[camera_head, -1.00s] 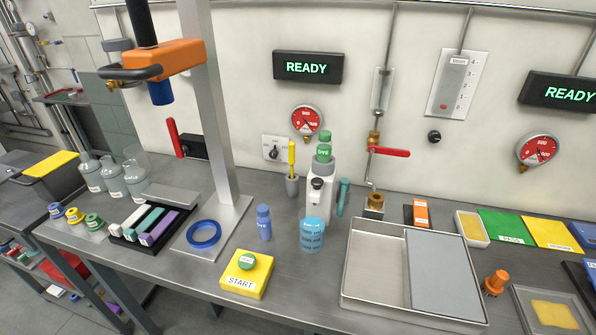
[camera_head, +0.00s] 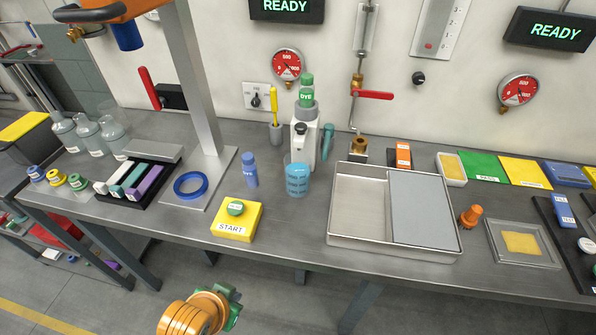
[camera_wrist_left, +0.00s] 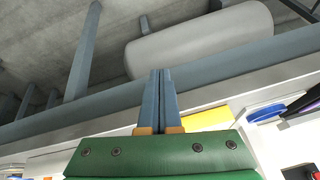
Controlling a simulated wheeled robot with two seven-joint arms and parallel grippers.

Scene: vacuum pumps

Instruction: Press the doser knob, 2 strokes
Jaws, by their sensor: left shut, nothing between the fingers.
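The doser is a white upright unit (camera_head: 303,146) on the bench near the wall. My left gripper (camera_head: 228,296), green behind an orange wrist, is low at the bottom of the head view, apart from the bench and well away from the doser. In the left wrist view its two blue-grey fingers (camera_wrist_left: 159,73) are shut together and empty. My right gripper is not in view.
A metal tray (camera_head: 330,240) is to the right. A grey column (camera_head: 196,80) rises at left. Open floor lies before the bench.

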